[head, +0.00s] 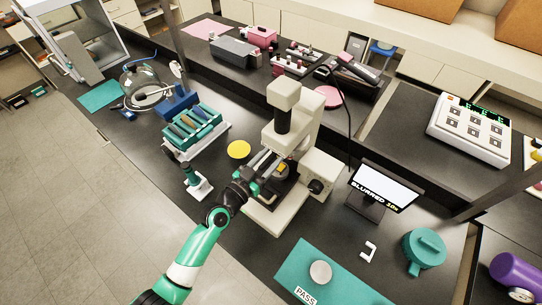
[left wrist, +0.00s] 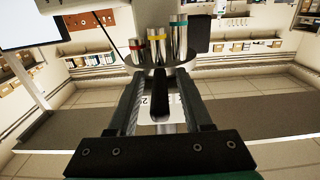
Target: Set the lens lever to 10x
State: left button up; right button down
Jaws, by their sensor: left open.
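The white microscope-like profiler (head: 305,128) stands on the black bench. My left gripper (head: 257,178) reaches in at its front, below the head. In the left wrist view my left gripper (left wrist: 161,76) is open, its two fingers on either side of a dark lever (left wrist: 160,93). The lever sticks out from under the round lens turret (left wrist: 128,73); whether the fingers touch it I cannot tell. Lenses with red, yellow and teal bands (left wrist: 179,38) stand around the turret. A small monitor (head: 387,185) reads BLURRED with a yellow magnification, seemingly 20x. My right gripper is not in view.
A yellow disc (head: 239,149) and a teal rack (head: 192,128) lie left of the profiler. A teal PASS mat (head: 335,283) with a white round piece (head: 320,272) is in front. A teal lidded pot (head: 424,250) stands at the right.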

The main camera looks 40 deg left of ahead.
pick_arm(q)
jog(key=s+b, duration=0.1)
jog(key=s, duration=1)
jog(key=shift+s+d+b, duration=0.2)
jog(key=shift+s+b, duration=0.1)
jog(key=shift+s, duration=0.05)
jog(key=shift+d, duration=0.1)
